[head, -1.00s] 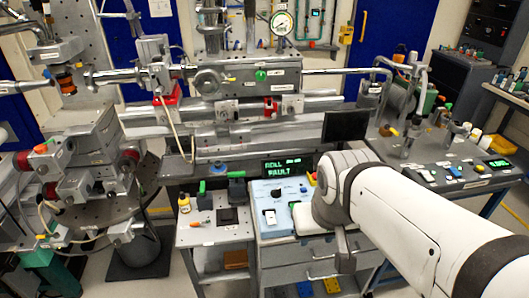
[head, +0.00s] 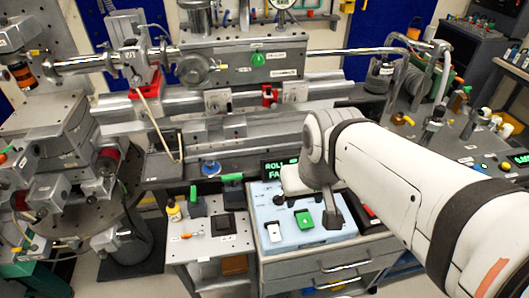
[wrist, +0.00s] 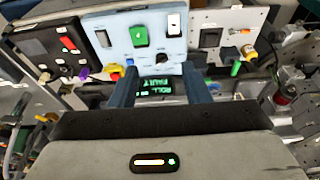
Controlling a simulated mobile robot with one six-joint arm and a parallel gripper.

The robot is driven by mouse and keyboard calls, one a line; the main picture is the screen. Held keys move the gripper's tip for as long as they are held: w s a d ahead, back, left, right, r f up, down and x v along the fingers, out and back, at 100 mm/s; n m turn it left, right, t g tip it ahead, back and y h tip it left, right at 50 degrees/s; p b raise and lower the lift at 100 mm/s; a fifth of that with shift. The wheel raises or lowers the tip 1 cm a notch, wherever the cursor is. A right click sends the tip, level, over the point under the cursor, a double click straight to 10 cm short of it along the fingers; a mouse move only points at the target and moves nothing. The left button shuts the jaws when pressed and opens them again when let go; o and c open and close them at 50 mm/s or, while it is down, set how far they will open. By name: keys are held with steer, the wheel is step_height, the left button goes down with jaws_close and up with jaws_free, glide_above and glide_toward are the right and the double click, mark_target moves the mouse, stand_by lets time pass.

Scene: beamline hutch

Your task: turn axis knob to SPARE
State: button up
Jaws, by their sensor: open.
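A light-blue control panel (head: 300,236) stands in front of the ROLL FAULT display (head: 276,170). It carries a white rocker (head: 274,232) and a green rocker (head: 303,219). In the wrist view, a small dark knob (wrist: 138,59) shows on the panel (wrist: 112,62) below the green rocker (wrist: 138,36). Its marks are too small to read. My gripper (head: 292,202) is over the panel's back part and hides some of it. In the wrist view my gripper (wrist: 161,72) is open and empty, its fingers apart with the display behind them; I cannot tell any contact.
Beam pipes and a rail (head: 235,150) run behind. Another console (head: 480,150) is at the right. Drawers (head: 335,265) lie below the panel.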

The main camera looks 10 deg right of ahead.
steer(key=o, duration=0.4)
steer(key=w+f+n+g+b, duration=0.1)
steer(key=w+f+n+b, duration=0.2)
steer(key=w+f+b, duration=0.3)
steer(key=w+f, duration=0.1)
steer(key=w, duration=0.3)
steer(key=shift+w+d+g, duration=0.3)
steer(key=shift+w, duration=0.05)
steer(key=n+g+b, duration=0.2)
steer(key=n+b, duration=0.1)
steer(key=b, duration=0.2)
glide_above(279, 196)
step_height(279, 196, down, 11)
steer(key=shift+r, duration=0.1)
step_height(279, 196, down, 8)
steer(key=shift+w, duration=0.1)
